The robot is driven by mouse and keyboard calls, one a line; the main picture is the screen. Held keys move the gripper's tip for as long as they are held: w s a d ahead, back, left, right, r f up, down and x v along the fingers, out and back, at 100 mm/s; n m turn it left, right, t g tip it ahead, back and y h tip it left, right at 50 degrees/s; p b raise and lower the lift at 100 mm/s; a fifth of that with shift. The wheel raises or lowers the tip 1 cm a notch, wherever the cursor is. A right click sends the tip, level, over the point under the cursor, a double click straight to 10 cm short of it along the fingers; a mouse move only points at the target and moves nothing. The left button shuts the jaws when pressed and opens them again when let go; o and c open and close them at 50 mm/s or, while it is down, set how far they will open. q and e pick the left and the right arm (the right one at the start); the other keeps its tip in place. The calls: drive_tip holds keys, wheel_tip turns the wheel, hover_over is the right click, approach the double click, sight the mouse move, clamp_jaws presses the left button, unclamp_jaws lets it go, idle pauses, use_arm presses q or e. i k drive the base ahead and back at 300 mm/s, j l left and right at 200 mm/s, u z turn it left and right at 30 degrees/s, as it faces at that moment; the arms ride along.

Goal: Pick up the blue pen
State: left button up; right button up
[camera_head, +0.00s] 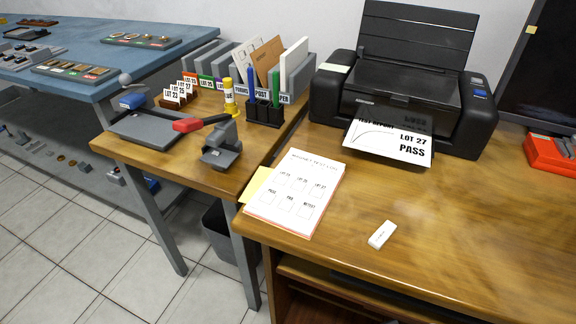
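A blue pen (251,83) stands upright in a black pen holder (263,113) on the smaller wooden table, in front of the grey file rack. Its lower part is hidden inside the holder. A green pen (276,96) stands in the same holder, to the right of the blue one. Neither of my grippers is in view.
A yellow glue-like stick (229,97) stands just left of the holder. The file rack (297,85) is close behind. A black printer (405,95) stands right. The right desk's front is mostly clear, with a white eraser (382,234).

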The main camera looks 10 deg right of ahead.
sight(250, 73)
drive_tip(key=i+j, duration=0.15)
drive_tip(key=j, duration=0.25)
drive_tip(key=i+j+u, duration=0.1)
drive_tip(key=j, duration=0.25)
drive_tip(key=i+j, duration=0.15)
drive_tip(key=j, duration=0.25)
drive_tip(key=i+j+u, duration=0.15)
drive_tip(key=j, duration=0.2)
